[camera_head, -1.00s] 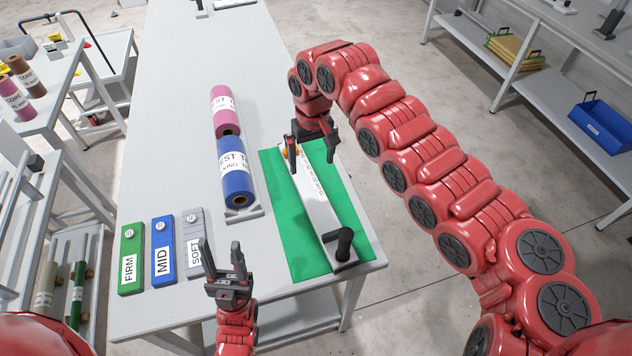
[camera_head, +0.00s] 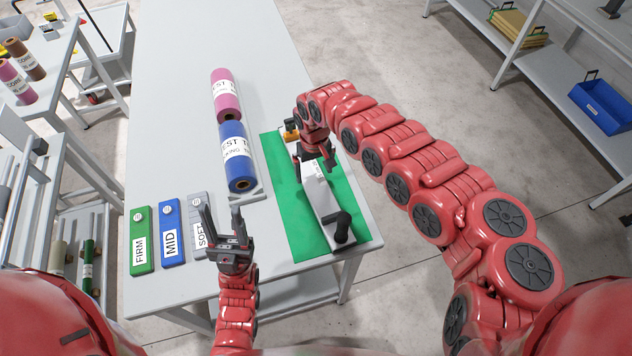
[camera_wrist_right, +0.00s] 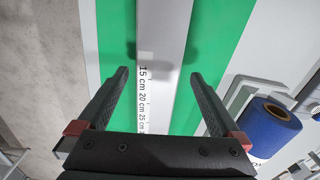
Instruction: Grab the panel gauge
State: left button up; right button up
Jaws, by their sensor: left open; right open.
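The panel gauge (camera_head: 320,195) is a long white ruler-like bar with a black handle (camera_head: 341,226) at its near end. It lies on a green mat (camera_head: 291,213) on the table. My right gripper (camera_head: 314,160) is open above the gauge's middle to far part. In the right wrist view the gauge (camera_wrist_right: 165,35), with its centimetre marks, runs between the two open fingers (camera_wrist_right: 160,76); I cannot tell how high they are above it. My left gripper (camera_head: 222,218) is open and empty, near the grey SOFT block.
Pink (camera_head: 226,97) and blue (camera_head: 237,158) rolls lie in a rack left of the mat. FIRM (camera_head: 141,240), MID (camera_head: 171,232) and SOFT (camera_head: 198,222) blocks lie at the front left. An orange piece (camera_head: 291,125) sits at the gauge's far end.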

aim_at(315, 183)
notch_tip(315, 183, down, 4)
jog(key=shift+s+r+p, duration=0.15)
jog(key=shift+r+p, duration=0.1)
jog(key=shift+p, duration=0.45)
jog(key=shift+d+f, duration=0.15)
jog(key=shift+f, duration=0.5)
jog(key=shift+c, duration=0.2)
jog(key=shift+r, duration=0.1)
grip_shut()
